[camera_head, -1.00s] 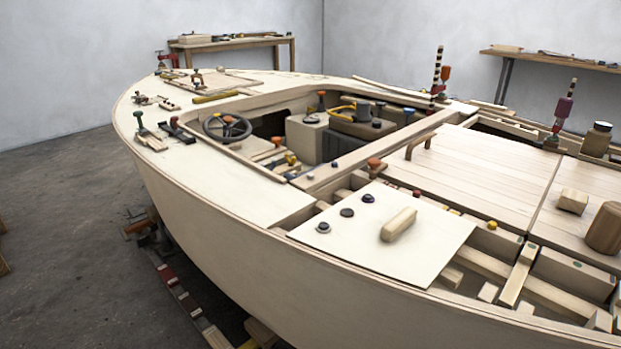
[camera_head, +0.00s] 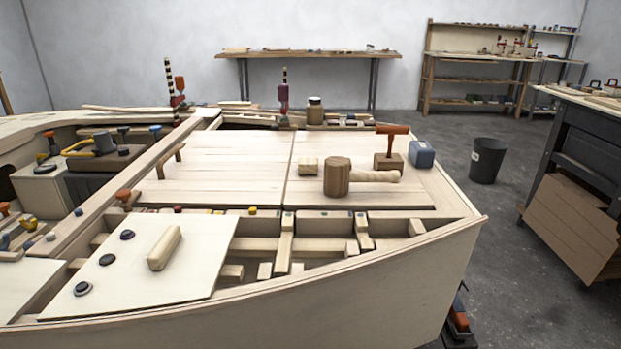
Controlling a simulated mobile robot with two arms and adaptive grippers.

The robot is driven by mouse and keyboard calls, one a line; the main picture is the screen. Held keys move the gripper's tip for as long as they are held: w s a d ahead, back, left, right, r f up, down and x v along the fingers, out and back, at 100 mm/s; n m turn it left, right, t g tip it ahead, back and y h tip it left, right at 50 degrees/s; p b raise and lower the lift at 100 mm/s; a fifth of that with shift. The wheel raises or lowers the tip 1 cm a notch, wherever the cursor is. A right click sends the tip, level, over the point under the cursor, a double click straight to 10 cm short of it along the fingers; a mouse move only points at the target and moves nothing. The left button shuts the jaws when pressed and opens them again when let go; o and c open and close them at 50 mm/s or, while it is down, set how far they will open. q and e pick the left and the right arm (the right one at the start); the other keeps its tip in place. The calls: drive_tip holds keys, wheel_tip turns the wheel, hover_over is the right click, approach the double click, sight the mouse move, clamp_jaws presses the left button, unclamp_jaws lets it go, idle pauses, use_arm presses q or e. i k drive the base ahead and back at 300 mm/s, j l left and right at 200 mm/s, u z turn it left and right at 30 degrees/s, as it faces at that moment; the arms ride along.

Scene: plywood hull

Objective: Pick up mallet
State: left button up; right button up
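A wooden mallet (camera_head: 338,177) lies on the right-hand deck panel of the plywood hull. Its thick round head stands at the left, and its pale handle (camera_head: 376,176) points right along the panel. The whole mallet is in view with nothing in front of it. Neither of my grippers is in view.
Beside the mallet are a small wooden block (camera_head: 308,166), an orange-handled tool (camera_head: 391,148) on a brown block, and a blue-grey container (camera_head: 421,154). The hull's edge (camera_head: 478,218) lies right of it. A black bin (camera_head: 487,160) and a workbench (camera_head: 575,150) stand on the floor.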

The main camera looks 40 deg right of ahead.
sight(338, 175)
drive_tip(key=z, duration=1.65)
